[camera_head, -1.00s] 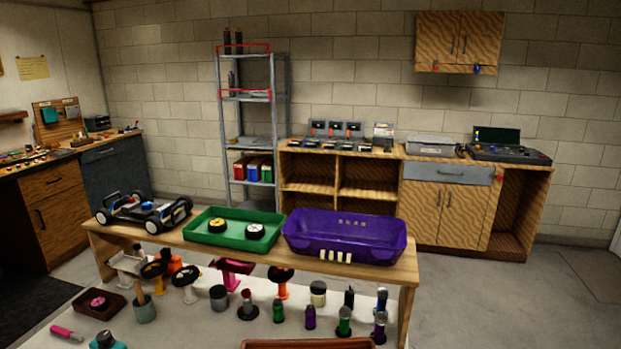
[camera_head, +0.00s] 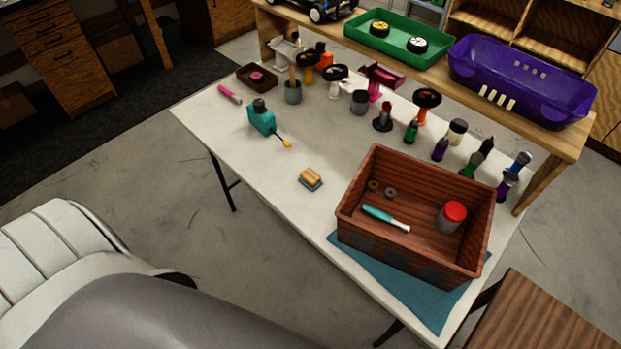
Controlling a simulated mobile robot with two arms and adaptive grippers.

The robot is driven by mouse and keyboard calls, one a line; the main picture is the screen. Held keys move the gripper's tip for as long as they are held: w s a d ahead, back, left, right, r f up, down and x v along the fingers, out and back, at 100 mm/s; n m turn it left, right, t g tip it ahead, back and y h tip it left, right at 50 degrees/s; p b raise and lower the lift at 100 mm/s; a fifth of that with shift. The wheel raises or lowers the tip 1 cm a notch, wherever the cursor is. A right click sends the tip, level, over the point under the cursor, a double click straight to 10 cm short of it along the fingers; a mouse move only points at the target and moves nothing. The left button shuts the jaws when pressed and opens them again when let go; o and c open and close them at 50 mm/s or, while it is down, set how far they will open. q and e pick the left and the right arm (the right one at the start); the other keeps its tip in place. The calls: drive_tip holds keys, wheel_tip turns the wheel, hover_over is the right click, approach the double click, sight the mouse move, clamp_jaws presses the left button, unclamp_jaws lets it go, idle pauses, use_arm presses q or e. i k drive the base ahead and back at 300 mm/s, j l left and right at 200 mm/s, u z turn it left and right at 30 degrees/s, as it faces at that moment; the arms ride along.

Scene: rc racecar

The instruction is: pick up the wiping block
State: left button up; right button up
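A small block with a tan top and a blue underside, which looks like the wiping block (camera_head: 311,179), lies on the white table (camera_head: 332,138) near its front edge. It sits left of a wooden box and has clear table around it. No gripper shows in the head view. A large white and grey rounded form, likely part of my own body, fills the lower left.
The wooden box (camera_head: 361,193) stands on a teal cloth (camera_head: 427,304) and holds a teal-handled tool and a red-lidded jar. A teal drill-like tool (camera_head: 262,117) lies behind the block. Several bottles line the back, below a raised shelf with a green tray (camera_head: 360,43) and purple bin (camera_head: 520,80).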

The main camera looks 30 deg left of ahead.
sight(309, 179)
drive_tip(key=z, duration=1.15)
drive_tip(key=u, duration=2.1)
drive_tip(key=j+z, duration=0.4)
drive_tip(key=j, duration=0.3)
drive_tip(key=j+z, duration=0.45)
drive_tip(key=j, duration=0.25)
drive_tip(key=k, duration=0.05)
